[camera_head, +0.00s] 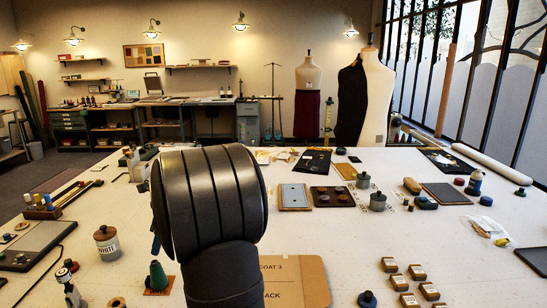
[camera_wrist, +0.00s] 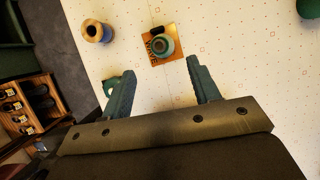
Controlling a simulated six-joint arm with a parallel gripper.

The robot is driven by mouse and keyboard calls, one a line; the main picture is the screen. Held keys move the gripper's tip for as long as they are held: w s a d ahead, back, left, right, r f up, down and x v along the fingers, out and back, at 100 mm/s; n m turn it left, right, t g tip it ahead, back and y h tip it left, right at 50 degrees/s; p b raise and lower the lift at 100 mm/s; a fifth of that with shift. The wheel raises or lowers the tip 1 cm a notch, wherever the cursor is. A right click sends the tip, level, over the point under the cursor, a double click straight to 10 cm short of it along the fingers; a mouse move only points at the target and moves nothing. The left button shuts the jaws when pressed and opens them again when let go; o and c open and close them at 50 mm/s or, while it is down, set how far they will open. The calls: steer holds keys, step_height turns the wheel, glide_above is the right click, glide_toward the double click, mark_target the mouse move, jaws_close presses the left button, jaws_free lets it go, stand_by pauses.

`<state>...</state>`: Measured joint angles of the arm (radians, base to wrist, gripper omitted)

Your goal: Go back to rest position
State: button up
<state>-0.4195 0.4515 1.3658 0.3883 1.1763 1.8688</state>
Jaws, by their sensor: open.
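My gripper (camera_wrist: 160,68) is open, with its two blue-grey fingers spread and nothing between them. In the wrist view, an orange card (camera_wrist: 178,56) with a teal cone-like item (camera_wrist: 162,45) on it lies beyond the fingertips. A spool (camera_wrist: 95,32) stands to its left. In the head view, my dark arm fills the middle and hides most of the gripper and part of the table. The teal cone (camera_head: 158,275) shows at the arm's lower left.
The white table (camera_head: 330,232) holds a jar labelled WHITE (camera_head: 107,243), a cardboard piece (camera_head: 300,280), several small boxes at the lower right, a grey pot (camera_head: 378,202), and a dark tray (camera_head: 332,197). Bare surface shows right of my arm.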

steer(key=x, duration=1.1)
steer(key=shift+s+f, duration=0.1)
steer(key=shift+f, duration=0.15)
steer(key=shift+a, duration=0.1)
step_height(320, 180, up, 4)
steer(key=shift+f, duration=0.15)
steer(key=d+r, duration=0.7)
steer(key=d, duration=0.4)
glide_above(152, 261)
steer(key=w, duration=0.3)
steer(key=a, duration=1.1)
steer(key=s+a+f, duration=0.2)
steer(key=s+a, duration=0.2)
steer(key=a, duration=0.5)
steer(key=s+a+f, duration=0.2)
steer(key=s+a, duration=0.2)
steer(key=a, duration=0.6)
steer(key=shift+a+n, duration=0.3)
